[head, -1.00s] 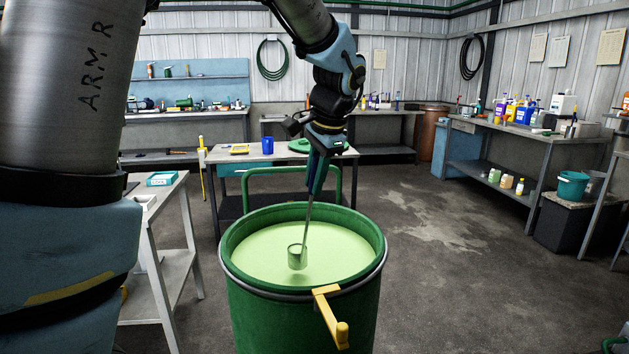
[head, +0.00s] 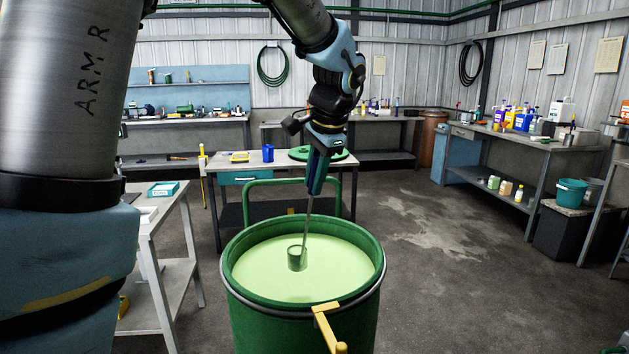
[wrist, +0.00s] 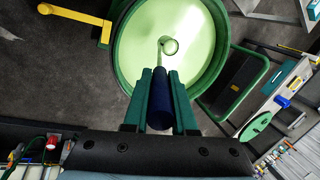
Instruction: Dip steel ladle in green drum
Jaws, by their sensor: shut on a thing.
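The green drum (head: 301,325) stands open in front of me, filled near its rim with pale green liquid (head: 340,262). My gripper (head: 318,188) is above the drum's far side and is shut on the steel ladle's handle. The ladle's thin shaft (head: 307,225) runs down from it to a small cup (head: 297,258) over the liquid. Whether the cup's bottom touches the liquid I cannot tell. In the wrist view, the drum (wrist: 224,60) surrounds the ladle cup (wrist: 170,46), and the dark blue handle (wrist: 161,100) lies between the fingers of my gripper (wrist: 160,98).
A yellow lever (head: 328,328) sticks out from the drum's front rim. A green tubular handle (head: 290,183) stands behind the drum. A table (head: 225,168) behind holds a green lid (head: 318,154) and a blue cup (head: 267,153). Open floor lies to the right.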

